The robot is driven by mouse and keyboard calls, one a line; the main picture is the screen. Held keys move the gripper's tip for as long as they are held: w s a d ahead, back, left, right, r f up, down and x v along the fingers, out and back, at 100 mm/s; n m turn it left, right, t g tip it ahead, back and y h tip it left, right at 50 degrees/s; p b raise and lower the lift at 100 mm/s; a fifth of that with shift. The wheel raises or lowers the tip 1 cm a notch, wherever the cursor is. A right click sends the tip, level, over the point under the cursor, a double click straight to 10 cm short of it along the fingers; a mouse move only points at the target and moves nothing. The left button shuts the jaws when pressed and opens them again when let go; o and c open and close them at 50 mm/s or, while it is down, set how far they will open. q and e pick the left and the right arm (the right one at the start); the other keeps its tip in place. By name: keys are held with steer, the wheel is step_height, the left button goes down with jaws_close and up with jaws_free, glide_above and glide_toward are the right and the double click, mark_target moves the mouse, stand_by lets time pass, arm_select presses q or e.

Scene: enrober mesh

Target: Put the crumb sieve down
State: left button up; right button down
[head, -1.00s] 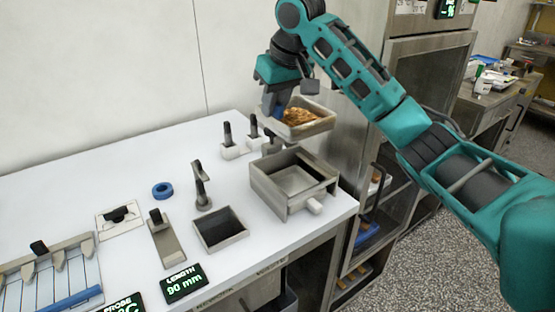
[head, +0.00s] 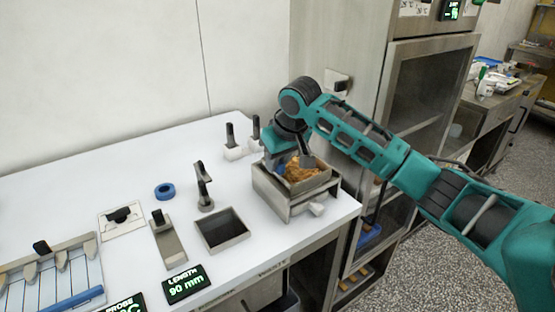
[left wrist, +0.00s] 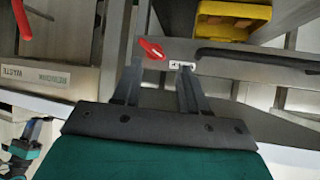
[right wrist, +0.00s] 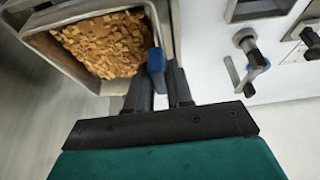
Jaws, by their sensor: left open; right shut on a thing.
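The crumb sieve (head: 318,184) is a shallow metal tray full of orange-brown crumbs (head: 300,169). It is at the top of the square metal box (head: 285,203) at the counter's right end; I cannot tell whether it rests there or hangs just above. My right gripper (head: 284,162) is at its left side. In the right wrist view my right gripper (right wrist: 158,88) is shut on the sieve's blue handle (right wrist: 156,64), with the sieve (right wrist: 62,60) and crumbs at upper left. My left gripper (left wrist: 160,82) is open and empty in the left wrist view, outside the head view.
An open dark-bottomed bin (head: 222,229), a black-topped stand (head: 204,188) and a blue ring (head: 165,191) are left of the box. White blocks with black handles (head: 233,150) stand behind it. A red knob (left wrist: 152,48) and yellow bin (left wrist: 233,18) are near my left gripper.

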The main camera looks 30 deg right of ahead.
steer(key=c, duration=1)
jaws_free()
steer(key=v, duration=1.2)
